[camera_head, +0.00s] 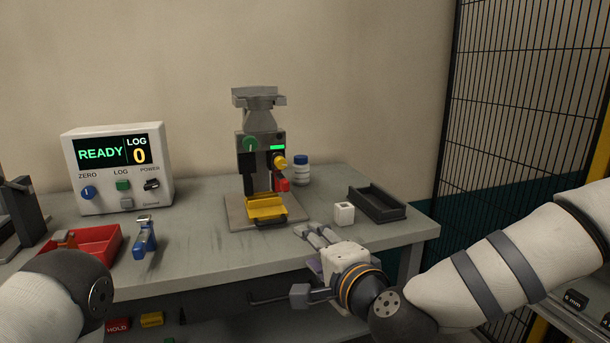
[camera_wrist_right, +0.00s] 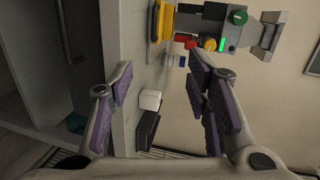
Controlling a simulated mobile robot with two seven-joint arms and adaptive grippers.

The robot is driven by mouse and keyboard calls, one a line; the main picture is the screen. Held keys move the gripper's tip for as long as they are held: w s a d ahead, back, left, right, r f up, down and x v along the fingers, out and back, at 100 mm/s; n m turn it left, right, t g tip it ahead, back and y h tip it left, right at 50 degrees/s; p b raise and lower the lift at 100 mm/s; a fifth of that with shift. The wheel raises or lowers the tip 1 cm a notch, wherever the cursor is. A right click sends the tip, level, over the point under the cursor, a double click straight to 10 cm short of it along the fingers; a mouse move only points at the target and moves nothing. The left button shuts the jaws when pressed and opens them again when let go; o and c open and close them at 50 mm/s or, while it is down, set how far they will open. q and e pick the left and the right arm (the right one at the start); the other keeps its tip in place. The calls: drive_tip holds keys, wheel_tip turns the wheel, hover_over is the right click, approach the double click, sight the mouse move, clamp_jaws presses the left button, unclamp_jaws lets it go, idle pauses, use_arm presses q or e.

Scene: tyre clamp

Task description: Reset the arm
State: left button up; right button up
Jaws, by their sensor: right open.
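My right arm (camera_head: 515,255) comes in from the right in the head view. Its right gripper (camera_head: 315,234) is in front of the table's front edge, near the clamp machine. In the right wrist view the right gripper (camera_wrist_right: 160,85) has its two purple-padded fingers wide apart, with nothing between them touching. The clamp machine (camera_head: 260,140) stands on the table with a yellow tray part (camera_head: 267,207) at its base; it also shows at the top of the wrist view (camera_wrist_right: 222,30). Part of my left arm (camera_head: 60,290) shows at the lower left; its gripper is out of view.
A white READY/LOG box (camera_head: 118,168) stands at the back left. A red tray (camera_head: 97,242) and a blue tool (camera_head: 144,238) lie in front. A white cube (camera_head: 344,213), a black tray (camera_head: 377,203) and a bottle (camera_head: 302,171) are right of the machine. A mesh fence (camera_head: 525,100) stands at right.

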drive_tip(key=s+f+n+g, duration=0.3)
drive_tip(key=s+f+g, duration=0.1)
drive_tip(key=f, duration=0.9)
drive_tip(key=s+d+f+n+g+h, duration=0.1)
drive_tip(key=s+d+f+n+g, duration=0.25)
drive_tip(key=s+f, duration=0.8)
drive_tip(key=s+d+f+n+g+h, duration=0.1)
drive_tip(key=s+d+f+n+g, duration=0.1)
drive_tip(key=s+d, duration=0.3)
drive_tip(key=s+d+f+n+g+h, duration=0.2)
drive_tip(key=s+d, duration=0.4)
drive_tip(key=s, duration=0.6)
drive_tip(key=s+d+f+n+g+h, duration=0.2)
drive_tip(key=s+d+f+g, duration=0.2)
drive_tip(key=s, duration=0.5)
drive_tip(key=shift+s+d+f+g, duration=0.2)
drive_tip(key=shift+d+g, duration=0.15)
drive_tip(key=shift+d, duration=0.45)
